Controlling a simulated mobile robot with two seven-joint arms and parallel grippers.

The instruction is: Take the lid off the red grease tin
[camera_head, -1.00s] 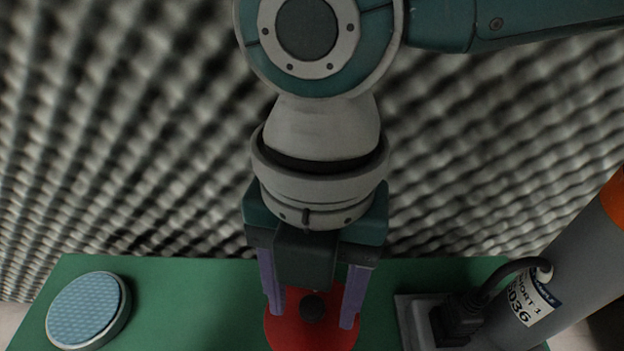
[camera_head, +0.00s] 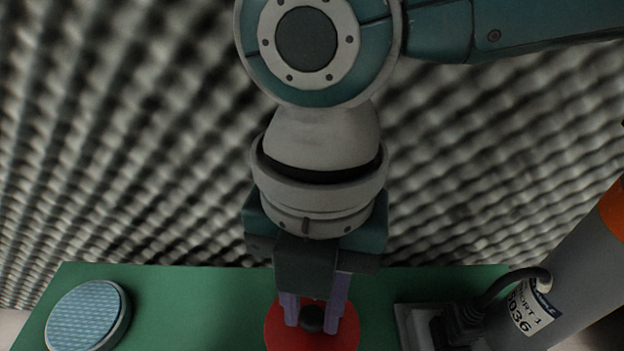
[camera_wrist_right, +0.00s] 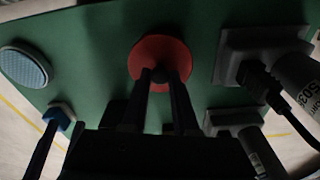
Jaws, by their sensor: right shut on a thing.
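The red grease tin's lid (camera_head: 345,335) is a round red disc with a dark round knob (camera_head: 312,318) at its middle. It sits on the green table at the bottom of the head view, and it also shows in the right wrist view (camera_wrist_right: 150,52). My right gripper (camera_head: 312,312) comes down from above and is shut on the knob, one purple finger at each side. The tin's body under the lid is hidden. My left gripper is not clearly seen in these frames.
A round tin with a blue textured top (camera_head: 85,315) stands at the left of the green table (camera_head: 200,305). At the right are a grey base with a black plug (camera_head: 462,322) and a grey cylinder (camera_head: 540,300) with a label. Grey foam wall (camera_head: 120,150) stands behind. Table between is clear.

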